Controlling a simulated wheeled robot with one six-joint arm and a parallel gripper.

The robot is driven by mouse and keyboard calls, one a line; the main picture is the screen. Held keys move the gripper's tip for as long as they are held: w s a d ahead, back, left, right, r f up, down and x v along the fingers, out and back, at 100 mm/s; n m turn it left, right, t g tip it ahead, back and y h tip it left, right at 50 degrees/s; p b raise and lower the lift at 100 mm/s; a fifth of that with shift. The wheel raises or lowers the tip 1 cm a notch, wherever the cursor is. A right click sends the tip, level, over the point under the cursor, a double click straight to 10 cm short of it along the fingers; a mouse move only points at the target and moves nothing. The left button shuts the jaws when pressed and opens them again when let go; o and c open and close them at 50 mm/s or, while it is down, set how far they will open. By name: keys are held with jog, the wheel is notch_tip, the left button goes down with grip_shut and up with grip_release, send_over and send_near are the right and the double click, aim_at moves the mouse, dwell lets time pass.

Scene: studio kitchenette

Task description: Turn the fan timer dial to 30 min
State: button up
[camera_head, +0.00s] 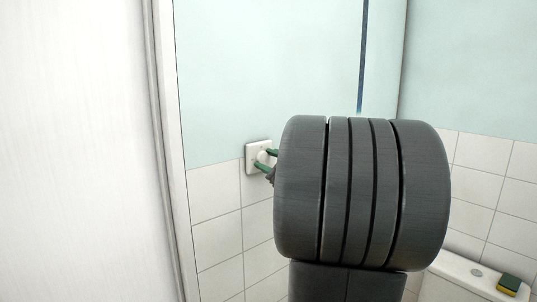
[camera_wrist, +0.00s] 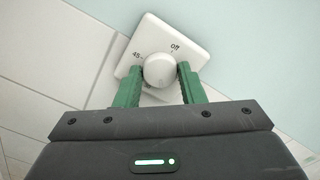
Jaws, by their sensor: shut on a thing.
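The fan timer dial (camera_wrist: 159,70) is a round white knob on a square white wall plate (camera_wrist: 193,40). In the wrist view the plate looks tilted, with "off" printed above the knob and "45" to its left. Other marks are hidden by the knob and my fingers. My gripper (camera_wrist: 160,84) has green fingers, one on each side of the knob, and is shut on it. In the head view the plate (camera_head: 251,168) is on the wall and my green fingertips (camera_head: 266,160) reach it. My arm hides part of that area. I cannot make out a pointer on the knob.
The plate sits where white tiles (camera_head: 215,212) meet the pale blue wall (camera_head: 230,80). A white door or panel (camera_head: 75,150) stands at the left. At lower right, a yellow and green sponge (camera_head: 509,284) lies on a white cistern-like top (camera_head: 455,268).

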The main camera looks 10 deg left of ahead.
jog(key=m+p, duration=0.3)
jog(key=m, duration=0.1)
jog(key=shift+r, duration=0.15)
jog(key=shift+m+p, duration=1.2)
jog(key=shift+m, duration=0.4)
jog(key=shift+f, duration=0.25)
jog(key=o, duration=1)
jog(key=shift+d, duration=0.15)
jog(key=b+v, duration=0.3)
jog(key=v, duration=1)
jog(key=shift+s+d, duration=0.2)
jog(key=shift+s, duration=0.05)
jog(key=shift+a, duration=0.1)
